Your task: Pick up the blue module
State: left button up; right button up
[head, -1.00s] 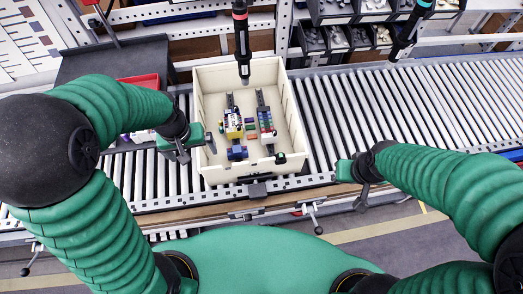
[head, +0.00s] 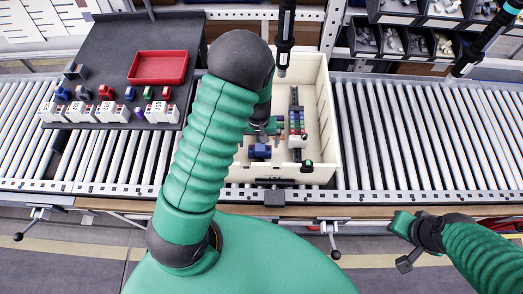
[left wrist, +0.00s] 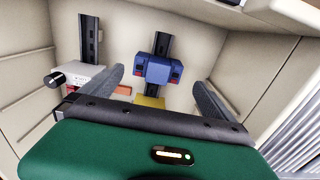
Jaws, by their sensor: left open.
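The blue module (head: 259,152) sits on a dark rail at the near left inside the cream bin (head: 333,120). In the left wrist view the blue module (left wrist: 160,69) shows on its dark rail, with small red marks at its sides. My left gripper (head: 266,130) reaches down into the bin above the module. In the left wrist view its two fingers (left wrist: 159,76) are open, one on each side of the module in the picture, and nothing is held. Contact with the module cannot be seen. My right gripper (head: 403,243) is outside the bin, near the conveyor's front edge.
A second rail with mixed modules (head: 296,125) lies right of the blue module. A yellow block (left wrist: 150,102) sits beside the module. Bin walls surround my left gripper closely. A hanging screwdriver (head: 284,38) is above the bin's back. A dark tray with a red box (head: 158,67) stands left.

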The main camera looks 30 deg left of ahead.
aim_at(260, 147)
pick_arm(q)
jog(key=shift+f, duration=0.45)
notch_tip(260, 147, down, 4)
jog(key=shift+d+p, duration=0.1)
jog(key=shift+p, duration=0.35)
jog(key=shift+w+d+f, duration=0.1)
jog(key=shift+w+f, duration=0.05)
jog(key=shift+f, duration=0.25)
jog(key=shift+r, duration=0.1)
jog(key=c, duration=1.9)
jog(key=shift+r, duration=0.1)
notch_tip(260, 147, up, 10)
jog(key=shift+f, duration=0.1)
notch_tip(260, 147, up, 8)
jog(key=p, duration=0.7)
jog(key=shift+r, duration=0.2)
jog(key=shift+f, duration=0.1)
